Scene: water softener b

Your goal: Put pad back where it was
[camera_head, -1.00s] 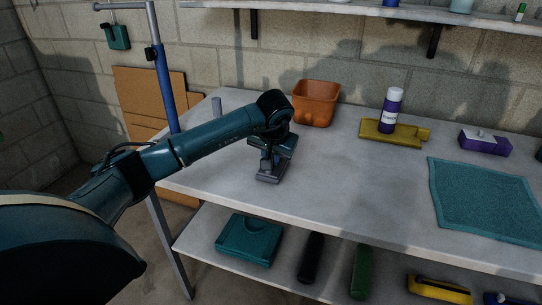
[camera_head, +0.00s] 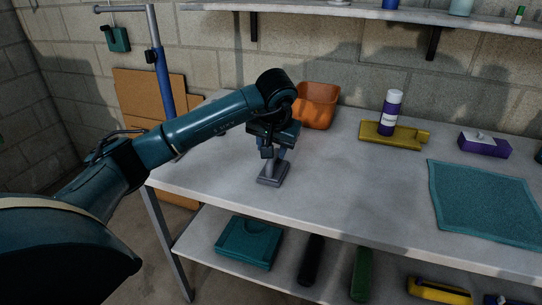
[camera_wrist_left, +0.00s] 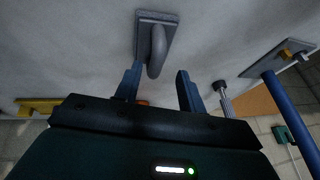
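A grey flat pad with a raised loop handle (camera_head: 273,176) lies on the workbench (camera_head: 330,200) near its front edge, at left of centre. I take it to be the task's pad. My left gripper (camera_head: 270,148) is just above it, pointing down, and hides part of the handle in the head view. In the left wrist view, the pad (camera_wrist_left: 170,20) lies ahead of my left gripper (camera_wrist_left: 158,80). Its two fingers are apart, with the handle's loop between or just beyond the tips. No finger visibly touches the handle. My right gripper is not in view.
An orange bin (camera_head: 318,104) stands behind the gripper. A yellow tray (camera_head: 385,138) with a white and purple bottle (camera_head: 391,108), a purple box (camera_head: 485,144) and a teal mat (camera_head: 487,205) lie right. The middle of the bench is clear. A blue post (camera_head: 162,85) stands at left.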

